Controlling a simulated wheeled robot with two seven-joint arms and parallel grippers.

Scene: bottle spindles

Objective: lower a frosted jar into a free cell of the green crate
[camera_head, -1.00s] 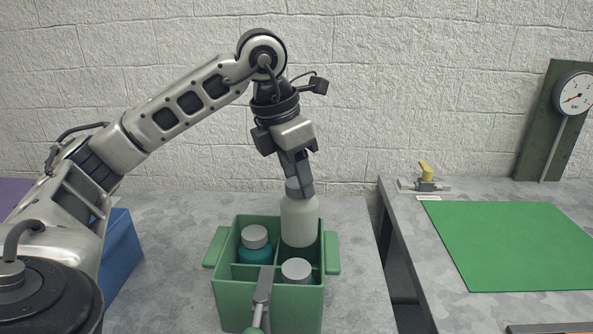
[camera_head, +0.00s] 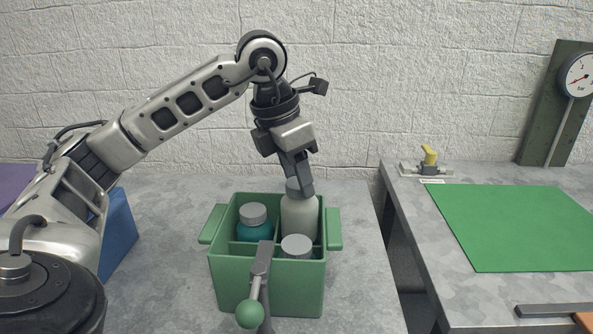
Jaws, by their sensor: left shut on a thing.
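My left gripper (camera_head: 302,188) points down and is shut on the top of a frosted jar (camera_head: 300,218). The jar is upright, with its lower part inside the back right cell of the green crate (camera_head: 240,285). Its base is hidden behind a divider and the front jar, so I cannot tell whether it touches the floor. A teal jar with a grey lid (camera_head: 253,215) sits in the back left cell. Another grey-lidded jar (camera_head: 297,246) is in the front right cell. The front left cell is mostly hidden. My right gripper is not in view.
A grey lever with a green ball knob (camera_head: 250,313) stands before the crate's front. A blue box (camera_head: 118,235) is at left behind my arm. On the right table are a green mat (camera_head: 520,225), a yellow-handled valve (camera_head: 428,158) and a pressure gauge (camera_head: 577,76).

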